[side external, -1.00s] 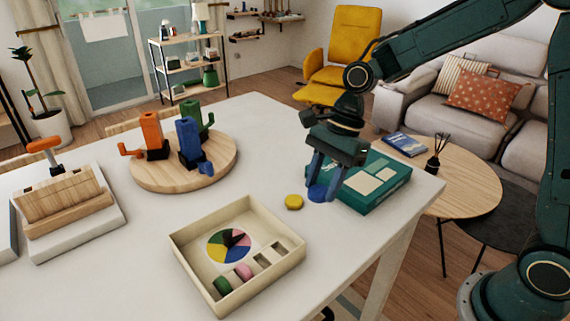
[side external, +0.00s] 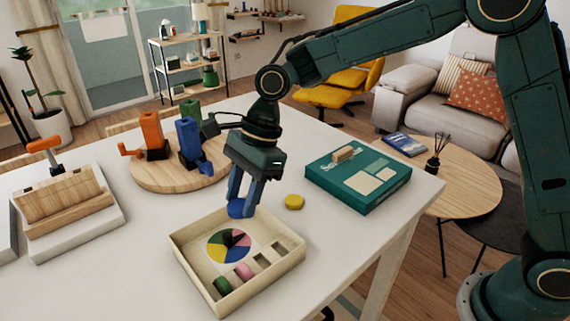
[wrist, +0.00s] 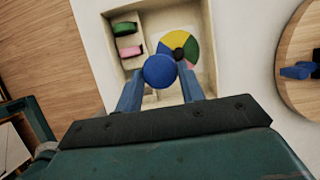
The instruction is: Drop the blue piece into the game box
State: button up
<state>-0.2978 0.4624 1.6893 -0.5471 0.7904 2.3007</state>
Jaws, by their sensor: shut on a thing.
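My gripper (side external: 243,204) is shut on the blue piece (side external: 236,209), a round blue disc. In the side view it is at the back edge of the game box (side external: 286,271). In the wrist view the blue piece (wrist: 160,71) sits between my fingertips, with the open box behind it, so it appears held above the box. The cream box holds a multicoloured spinner disc (side external: 229,246), a green piece (side external: 222,285) and a pink piece (side external: 244,272) in its slots. A yellow piece (side external: 294,202) lies on the table right of my gripper.
A teal game carton (side external: 358,180) with a small wooden block on top is at the right. A round wooden board (side external: 150,183) with orange, blue and green holders stands at the back left. A wooden rack (side external: 68,205) stands at far left.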

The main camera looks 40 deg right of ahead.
jog(key=shift+f, duration=0.1)
jog(key=shift+f, duration=2.85)
jog(key=o, duration=1)
jog(key=shift+r, duration=0.1)
